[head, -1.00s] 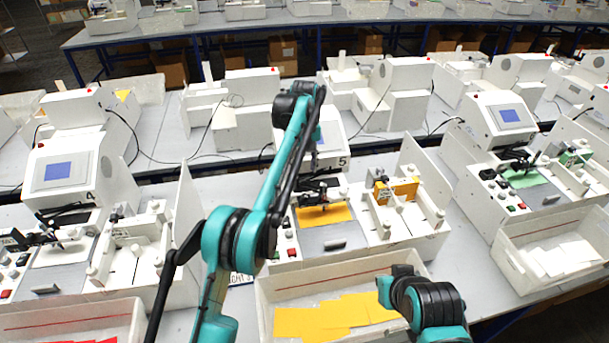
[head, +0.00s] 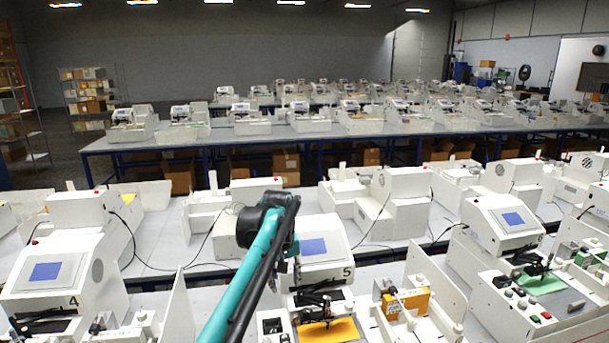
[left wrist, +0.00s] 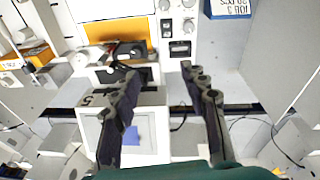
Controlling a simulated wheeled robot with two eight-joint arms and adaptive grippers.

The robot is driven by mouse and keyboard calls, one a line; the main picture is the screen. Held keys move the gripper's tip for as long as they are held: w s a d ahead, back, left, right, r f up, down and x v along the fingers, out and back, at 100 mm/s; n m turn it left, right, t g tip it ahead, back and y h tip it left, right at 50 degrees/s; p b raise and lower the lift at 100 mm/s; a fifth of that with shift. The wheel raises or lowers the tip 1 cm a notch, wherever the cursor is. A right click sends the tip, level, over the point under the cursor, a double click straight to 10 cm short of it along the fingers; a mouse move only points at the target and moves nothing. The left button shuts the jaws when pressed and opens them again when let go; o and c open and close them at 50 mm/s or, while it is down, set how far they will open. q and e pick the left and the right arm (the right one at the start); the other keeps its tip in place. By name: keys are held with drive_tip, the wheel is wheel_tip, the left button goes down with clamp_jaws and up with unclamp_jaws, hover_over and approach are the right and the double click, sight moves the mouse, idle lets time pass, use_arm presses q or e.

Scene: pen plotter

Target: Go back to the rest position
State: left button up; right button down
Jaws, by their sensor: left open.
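My left arm rises from the bottom middle of the head view to a dark joint in front of plotter 5 (head: 322,245). Its gripper is mostly hidden behind the arm there. In the left wrist view my left gripper (left wrist: 160,72) is open, with its two dark fingers apart and nothing between them. Beyond the fingers, plotter 5 appears upside down, with its screen (left wrist: 133,140) and an orange card (left wrist: 118,31) on its bed. The same orange card (head: 330,331) shows at the bottom of the head view. My right gripper is not in view.
Plotter 4 (head: 72,245) stands at left and another plotter (head: 497,222) with a green card (head: 543,284) at right. White side walls (head: 178,310) stand up between stations. More machines line the grey tables behind. The air above the machines is clear.

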use_arm(q)
drive_tip(key=s+a+f+m+t+b, duration=0.15)
drive_tip(key=s+a+b, duration=0.3)
drive_tip(key=s, duration=0.45)
drive_tip(key=s+a+f+m+t+b, duration=0.1)
drive_tip(key=s+a+f+t+b, duration=0.1)
drive_tip(key=s+f, duration=0.7)
drive_tip(key=s+a+f+m+t+b, duration=0.1)
drive_tip(key=s+a+f+b, duration=0.4)
drive_tip(key=s+f, duration=0.5)
drive_tip(key=s+a+t, duration=0.1)
drive_tip(key=s, duration=0.3)
drive_tip(key=shift+s+f, duration=0.2)
